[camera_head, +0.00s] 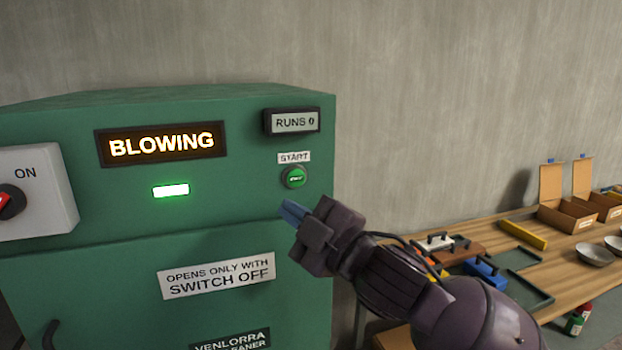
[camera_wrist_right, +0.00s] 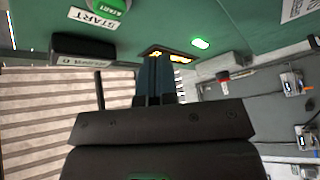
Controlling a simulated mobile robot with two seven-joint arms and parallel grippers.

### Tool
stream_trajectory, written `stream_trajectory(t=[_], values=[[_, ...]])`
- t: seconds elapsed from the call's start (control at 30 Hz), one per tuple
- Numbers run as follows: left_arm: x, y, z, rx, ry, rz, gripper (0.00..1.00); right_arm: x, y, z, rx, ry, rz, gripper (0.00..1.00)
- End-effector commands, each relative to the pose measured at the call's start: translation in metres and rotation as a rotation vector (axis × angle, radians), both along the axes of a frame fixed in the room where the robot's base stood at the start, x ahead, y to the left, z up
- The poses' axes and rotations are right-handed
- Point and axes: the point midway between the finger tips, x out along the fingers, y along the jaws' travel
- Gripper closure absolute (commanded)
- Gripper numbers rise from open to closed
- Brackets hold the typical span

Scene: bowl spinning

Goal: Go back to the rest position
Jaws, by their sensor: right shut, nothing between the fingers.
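My right gripper (camera_head: 292,213) is in front of the green machine (camera_head: 120,265), a little below and left of its green start button (camera_head: 295,177). Its blue fingers are shut and empty. In the right wrist view the closed fingers (camera_wrist_right: 154,80) point toward the machine front, with the start button (camera_wrist_right: 108,4) at the top edge. The machine's display (camera_head: 162,144) reads "BLOWING" and a green light (camera_head: 171,191) below it is lit. The runs counter (camera_head: 292,121) reads "RUNS 0". My left gripper is not in view.
A switch box (camera_head: 35,190) marked ON is at the machine's left. A wooden bench (camera_head: 470,232) at the right holds open boxes (camera_head: 567,215), metal bowls (camera_head: 594,254), a yellow bar (camera_head: 523,234) and a blue case (camera_head: 485,274). Bottles (camera_head: 574,323) stand below it. My right arm passes before the bench.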

Motion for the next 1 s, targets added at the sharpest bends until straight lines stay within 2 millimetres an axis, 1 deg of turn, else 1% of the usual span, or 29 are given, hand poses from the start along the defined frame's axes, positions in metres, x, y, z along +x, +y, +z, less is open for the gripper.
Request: stream_trajectory(t=[0.03, 0.1, 0.17, 0.27, 0.3, 0.37, 0.43, 0.57, 0.6, 0.67, 0.7, 0.77, 0.8, 0.87, 0.9, 0.97, 1.0], values=[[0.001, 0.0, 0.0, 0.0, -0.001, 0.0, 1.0, 0.007, -0.011, -0.015, 0.052, 0.055, -0.016, 1.0], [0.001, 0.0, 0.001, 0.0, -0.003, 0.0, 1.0, 0.015, -0.026, -0.032, 0.119, 0.118, -0.036, 1.0], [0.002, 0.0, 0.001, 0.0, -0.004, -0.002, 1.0, 0.021, -0.04, -0.049, 0.172, 0.171, -0.059, 1.0], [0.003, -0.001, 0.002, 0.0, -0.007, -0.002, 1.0, 0.029, -0.064, -0.079, 0.255, 0.253, -0.104, 1.0], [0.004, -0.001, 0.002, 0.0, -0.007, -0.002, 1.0, 0.031, -0.075, -0.092, 0.286, 0.286, -0.125, 1.0], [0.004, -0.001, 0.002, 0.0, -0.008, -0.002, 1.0, 0.033, -0.091, -0.113, 0.329, 0.334, -0.159, 1.0], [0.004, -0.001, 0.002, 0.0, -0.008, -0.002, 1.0, 0.033, -0.11, -0.139, 0.374, 0.386, -0.205, 1.0], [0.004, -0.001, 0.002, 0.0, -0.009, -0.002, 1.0, 0.027, -0.147, -0.191, 0.443, 0.481, -0.299, 1.0], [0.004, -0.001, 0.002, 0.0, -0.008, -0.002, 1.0, 0.023, -0.159, -0.208, 0.46, 0.51, -0.331, 1.0], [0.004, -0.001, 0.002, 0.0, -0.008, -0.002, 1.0, 0.015, -0.176, -0.233, 0.483, 0.553, -0.38, 1.0], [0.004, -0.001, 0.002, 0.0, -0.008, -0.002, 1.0, 0.008, -0.188, -0.251, 0.497, 0.583, -0.415, 1.0], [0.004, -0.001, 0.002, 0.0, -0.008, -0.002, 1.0, -0.003, -0.205, -0.277, 0.516, 0.63, -0.469, 1.0], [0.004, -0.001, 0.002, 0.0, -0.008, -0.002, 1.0, -0.013, -0.215, -0.295, 0.526, 0.662, -0.505, 1.0], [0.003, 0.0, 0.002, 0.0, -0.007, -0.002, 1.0, -0.029, -0.231, -0.32, 0.54, 0.708, -0.559, 1.0], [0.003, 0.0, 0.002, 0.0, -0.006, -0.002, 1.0, -0.041, -0.242, -0.337, 0.549, 0.739, -0.595, 1.0], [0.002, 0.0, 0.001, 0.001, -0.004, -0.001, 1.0, -0.06, -0.256, -0.361, 0.56, 0.785, -0.648, 1.0], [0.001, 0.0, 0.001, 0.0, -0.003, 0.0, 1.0, -0.075, -0.265, -0.376, 0.567, 0.816, -0.683, 1.0]])
